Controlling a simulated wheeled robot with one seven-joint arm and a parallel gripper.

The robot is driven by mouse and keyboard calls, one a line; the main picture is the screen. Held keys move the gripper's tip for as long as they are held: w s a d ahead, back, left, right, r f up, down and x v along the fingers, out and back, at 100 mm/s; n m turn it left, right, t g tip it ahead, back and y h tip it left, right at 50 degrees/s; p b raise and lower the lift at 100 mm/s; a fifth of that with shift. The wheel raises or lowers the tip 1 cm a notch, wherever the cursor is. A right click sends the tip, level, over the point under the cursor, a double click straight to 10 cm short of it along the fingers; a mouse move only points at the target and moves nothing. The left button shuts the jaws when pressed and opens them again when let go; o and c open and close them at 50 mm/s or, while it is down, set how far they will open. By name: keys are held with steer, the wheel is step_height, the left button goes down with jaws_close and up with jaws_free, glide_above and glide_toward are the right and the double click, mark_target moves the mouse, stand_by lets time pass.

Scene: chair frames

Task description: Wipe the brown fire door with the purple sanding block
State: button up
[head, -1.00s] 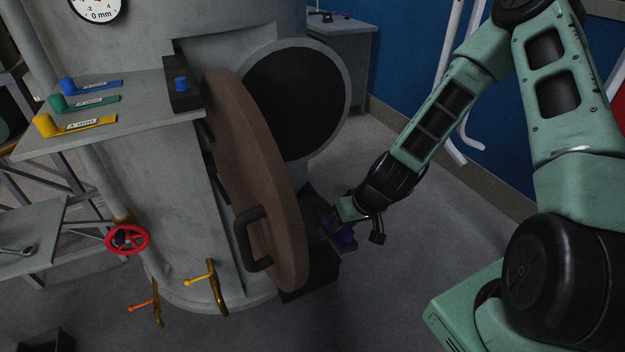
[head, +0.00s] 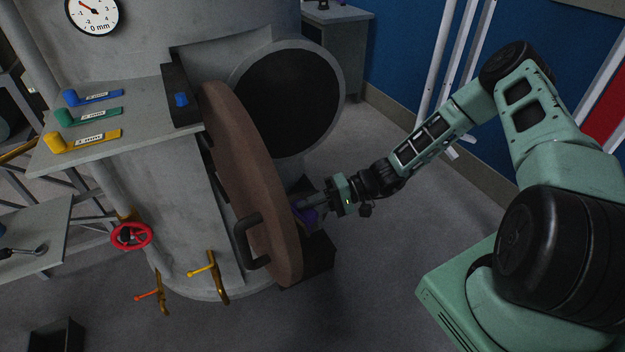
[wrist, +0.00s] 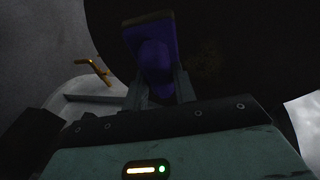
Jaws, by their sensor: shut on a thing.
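The brown fire door (head: 238,165) is a thick round disc standing open, edge-on in the head view, with a dark handle (head: 247,243) on its left face. My gripper (head: 318,203) is at the door's right side, shut on the purple sanding block (head: 306,216). In the wrist view the purple sanding block (wrist: 154,50) sits between the two fingers (wrist: 158,88), with its flat pad turned away toward a dark surface that is likely the door's inner face. The block is close to that face; I cannot tell whether it touches. The block is partly hidden in the head view.
A red valve wheel (head: 131,236) and brass taps (head: 218,275) are below. The round dark opening (head: 290,100) is behind the door.

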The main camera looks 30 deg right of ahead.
step_height(320, 180, up, 4)
steer(key=w+d+m+t+y+p, duration=0.2)
steer(key=w, duration=0.1)
steer(key=shift+s+a+p, duration=0.25)
steer(key=shift+a, duration=1.25)
steer(key=shift+s+a+p, duration=0.2)
steer(key=shift+a, duration=1.3)
steer(key=shift+s+a, duration=0.1)
steer(key=shift+a, duration=0.85)
